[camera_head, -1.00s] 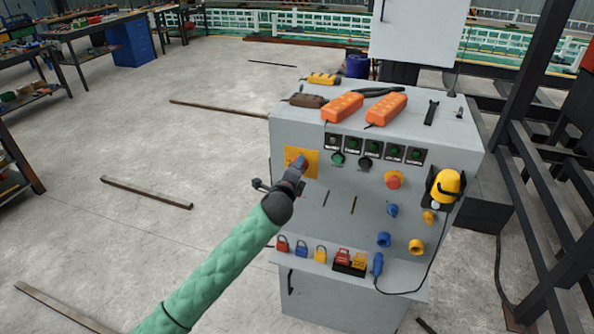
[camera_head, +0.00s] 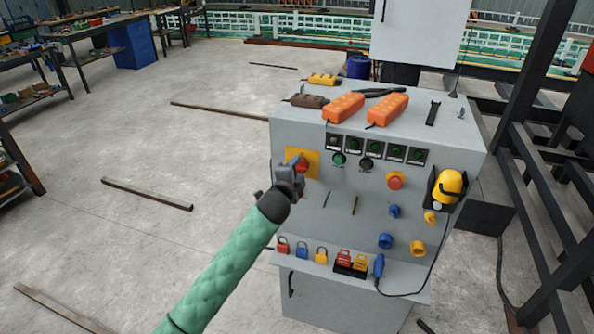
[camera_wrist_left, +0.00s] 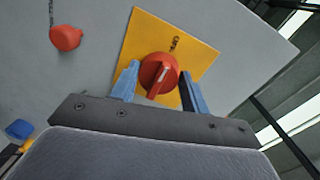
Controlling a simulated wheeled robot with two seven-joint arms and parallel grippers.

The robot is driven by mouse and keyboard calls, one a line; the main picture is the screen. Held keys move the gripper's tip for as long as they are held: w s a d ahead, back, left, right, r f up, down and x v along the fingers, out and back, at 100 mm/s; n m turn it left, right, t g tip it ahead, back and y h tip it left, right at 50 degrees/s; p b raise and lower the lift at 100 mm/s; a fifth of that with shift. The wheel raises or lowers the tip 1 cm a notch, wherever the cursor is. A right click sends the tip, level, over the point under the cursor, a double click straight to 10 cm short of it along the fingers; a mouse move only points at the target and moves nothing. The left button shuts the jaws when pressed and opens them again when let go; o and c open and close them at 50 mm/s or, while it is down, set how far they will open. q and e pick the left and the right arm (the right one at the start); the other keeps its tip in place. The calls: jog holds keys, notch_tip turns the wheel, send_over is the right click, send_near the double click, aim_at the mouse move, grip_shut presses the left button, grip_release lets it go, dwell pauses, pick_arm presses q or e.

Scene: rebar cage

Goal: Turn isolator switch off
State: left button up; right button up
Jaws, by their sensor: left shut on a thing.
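The isolator switch is a red rotary knob (camera_wrist_left: 158,74) on a yellow plate (camera_wrist_left: 196,47) on the grey cabinet front. In the head view the red knob (camera_head: 302,163) shows at the cabinet's upper left, partly covered by my gripper. My left gripper (camera_head: 290,178) is at the knob. In the wrist view its two blue fingers (camera_wrist_left: 158,88) stand on either side of the knob, shut on it. The knob carries a pale mark that runs slantwise in the wrist view. My right gripper is not in view.
The grey cabinet (camera_head: 330,215) carries a red emergency button (camera_head: 395,181), blue and yellow sockets, and a row of padlocks (camera_head: 301,250) on a low ledge. Orange pendants (camera_head: 343,108) lie on its top. The floor to the left is mostly clear.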

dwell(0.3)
pick_arm(q)
jog(key=o, duration=1)
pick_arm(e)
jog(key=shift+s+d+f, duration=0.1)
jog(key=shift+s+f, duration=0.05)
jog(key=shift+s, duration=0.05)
pick_arm(q)
jog(key=shift+b+v, duration=1.65)
jog(key=shift+v, duration=2.2)
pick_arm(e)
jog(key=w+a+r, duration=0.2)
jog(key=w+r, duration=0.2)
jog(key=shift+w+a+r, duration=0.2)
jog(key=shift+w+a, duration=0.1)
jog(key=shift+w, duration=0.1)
pick_arm(q)
jog(key=shift+a+f, duration=0.1)
jog(key=shift+f, duration=0.1)
